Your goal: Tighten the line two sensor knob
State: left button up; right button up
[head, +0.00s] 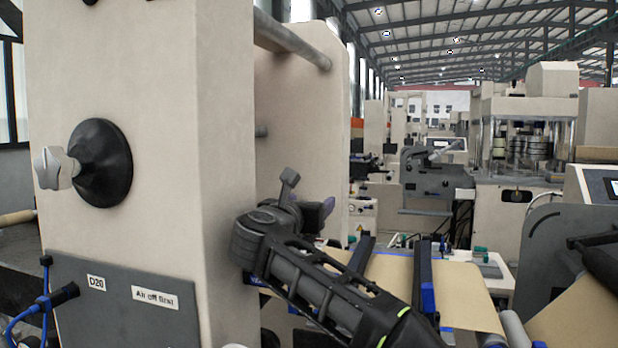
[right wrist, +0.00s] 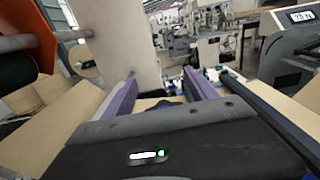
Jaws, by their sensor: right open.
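A pale star-shaped knob (head: 54,168) sticks out to the left from a round black disc (head: 103,163) on the cream machine frame (head: 150,60) in the head view. I cannot tell whether it is the line two sensor knob; no label beside it says so. My right gripper (head: 308,197) is to the right of this frame, apart from the knob. In the right wrist view, its two purple fingers (right wrist: 160,76) are spread with nothing between them, and a cream upright plate (right wrist: 118,45) stands beyond. My left gripper is not in view.
A grey panel (head: 120,309) marked D20 and "Air off first", with a blue-hosed plug, is below the knob. Metal bars (head: 290,40) join the frame to a second cream plate (head: 300,130). Brown paper webs (head: 465,295) and other machines stand to the right.

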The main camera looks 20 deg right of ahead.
notch_tip(320, 180, up, 9)
jog(key=p, duration=0.3)
jog(key=shift+p, duration=0.3)
jog(key=shift+f, duration=0.1)
